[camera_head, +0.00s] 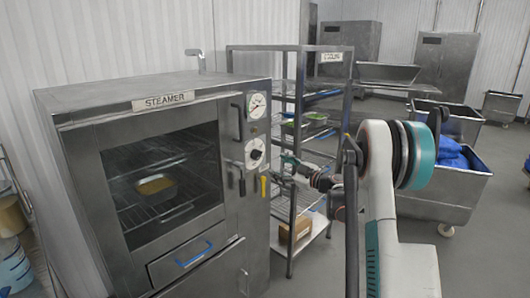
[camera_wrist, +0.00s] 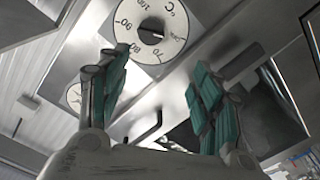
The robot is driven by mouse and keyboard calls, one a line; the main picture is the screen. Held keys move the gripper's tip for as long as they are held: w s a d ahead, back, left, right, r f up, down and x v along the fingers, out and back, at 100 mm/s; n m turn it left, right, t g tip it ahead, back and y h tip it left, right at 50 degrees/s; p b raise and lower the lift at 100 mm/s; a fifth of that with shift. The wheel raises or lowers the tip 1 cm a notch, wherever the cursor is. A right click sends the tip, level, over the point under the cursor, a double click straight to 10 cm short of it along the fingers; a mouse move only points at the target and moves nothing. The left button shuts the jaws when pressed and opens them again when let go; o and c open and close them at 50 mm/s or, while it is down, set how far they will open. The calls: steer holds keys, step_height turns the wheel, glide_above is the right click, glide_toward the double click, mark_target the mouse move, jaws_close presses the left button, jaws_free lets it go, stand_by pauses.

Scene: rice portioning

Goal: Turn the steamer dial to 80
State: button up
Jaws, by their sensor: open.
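The steamer (camera_head: 150,100) stands at the left with its door shut. Its dial (camera_head: 255,153) is the lower of two round white faces on the right front strip. In the wrist view the dial (camera_wrist: 172,46) shows large, with a black centre knob (camera_wrist: 150,30), a °C mark and numbers including 70, 80, 90 and 100. A pale mark on the knob points roughly right in that picture; its exact reading is unclear. My gripper (camera_head: 279,168) is just right of the dial in the head view. In the wrist view my gripper (camera_wrist: 161,62) is open, its green-padded fingers apart and empty, short of the knob.
A second gauge (camera_head: 256,106) sits above the dial. A door handle (camera_head: 238,122) juts out left of them. A food pan (camera_head: 157,184) shows through the steamer window. A cooling rack (camera_head: 297,90) stands close behind my arm; metal carts (camera_head: 440,205) stand at the right.

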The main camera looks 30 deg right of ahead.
mark_target(260, 156)
steer(key=b+x, duration=0.1)
steer(key=x, duration=0.3)
steer(key=d+b+x, duration=0.1)
steer(key=x, duration=0.3)
steer(key=d+b+x, duration=0.1)
steer(key=x, duration=0.4)
steer(key=shift+w, duration=0.45)
steer(key=c, duration=1)
